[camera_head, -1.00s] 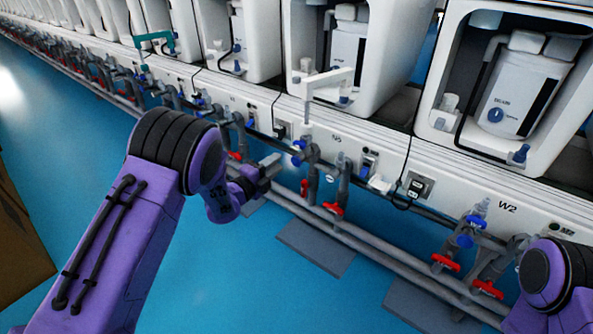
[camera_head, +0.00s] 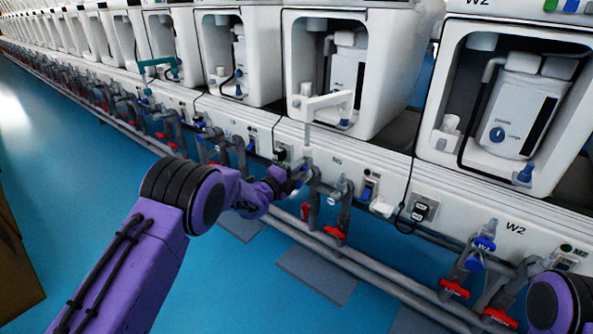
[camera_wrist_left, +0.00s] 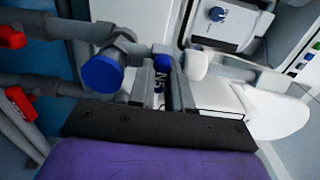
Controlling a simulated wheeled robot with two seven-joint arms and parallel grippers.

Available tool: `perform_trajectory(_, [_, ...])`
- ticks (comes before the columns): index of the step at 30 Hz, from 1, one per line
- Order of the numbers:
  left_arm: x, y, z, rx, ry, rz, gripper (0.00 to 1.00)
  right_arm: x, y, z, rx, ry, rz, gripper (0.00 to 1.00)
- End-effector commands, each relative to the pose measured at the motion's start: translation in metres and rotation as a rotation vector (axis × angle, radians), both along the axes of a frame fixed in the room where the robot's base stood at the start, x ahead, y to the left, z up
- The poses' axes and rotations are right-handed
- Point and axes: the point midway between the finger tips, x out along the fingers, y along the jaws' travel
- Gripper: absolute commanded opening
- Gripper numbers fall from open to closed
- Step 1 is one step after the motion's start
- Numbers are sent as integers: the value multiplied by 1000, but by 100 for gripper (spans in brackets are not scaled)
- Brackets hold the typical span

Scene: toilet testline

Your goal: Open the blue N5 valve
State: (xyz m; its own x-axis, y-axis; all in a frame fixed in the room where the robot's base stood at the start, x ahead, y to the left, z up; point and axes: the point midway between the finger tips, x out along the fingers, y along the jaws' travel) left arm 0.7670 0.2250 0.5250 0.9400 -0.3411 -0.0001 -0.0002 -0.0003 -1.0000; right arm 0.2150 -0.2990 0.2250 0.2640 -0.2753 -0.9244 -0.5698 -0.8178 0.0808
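In the head view my left gripper (camera_head: 298,176) is at the valve in front of the white N5 panel and hides most of the handle. A round blue knob (camera_wrist_left: 102,72) is just left of the fingers in the wrist view. My right gripper is out of view.
Red valve handles (camera_head: 334,233) sit lower on the grey pipes (camera_head: 345,245). A white arm-like fixture (camera_head: 325,102) rises above the panel. The W2 valve (camera_head: 481,243) is farther right. Blue floor lies free in front.

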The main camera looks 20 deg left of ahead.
Motion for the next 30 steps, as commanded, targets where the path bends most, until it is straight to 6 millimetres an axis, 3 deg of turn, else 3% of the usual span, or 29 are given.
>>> perform_trajectory(14, [0,0,1,-65,25,0,0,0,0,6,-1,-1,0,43])
perform_trajectory(30, [-1,0,2,-494,181,0,0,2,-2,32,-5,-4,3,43])
